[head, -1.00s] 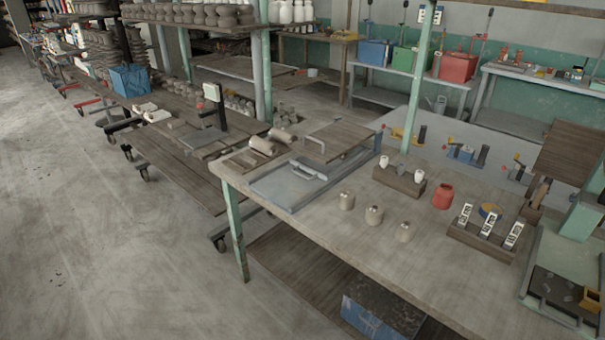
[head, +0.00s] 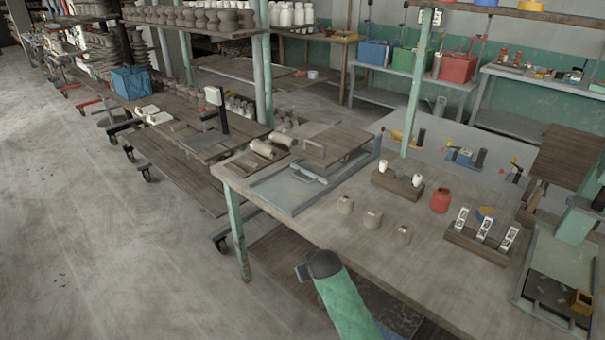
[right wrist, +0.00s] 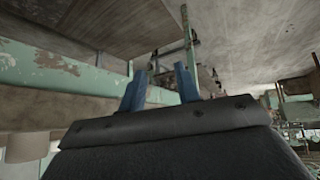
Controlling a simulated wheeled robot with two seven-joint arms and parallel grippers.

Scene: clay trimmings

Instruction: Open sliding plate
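A flat grey plate (head: 283,191) with a raised bar handle (head: 308,175) lies in a low frame at the left end of the workbench. A brown wooden panel (head: 345,141) with its own loop handle (head: 314,150) lies behind it. I cannot tell which of these is the sliding plate. In the right wrist view, my right gripper (right wrist: 161,72) has its two blue fingers apart, with nothing between them, near a pale green bench edge. A green-sleeved arm part of mine with a dark end shows at the bottom of the head view. My left gripper is not in view.
On the workbench (head: 330,228) stand several small clay jars (head: 373,220), a red jar (head: 440,200), a rack with white labelled pieces (head: 482,236) and a wooden block with white cups (head: 397,182). A green post (head: 417,90) rises at the back edge. The bench front is clear.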

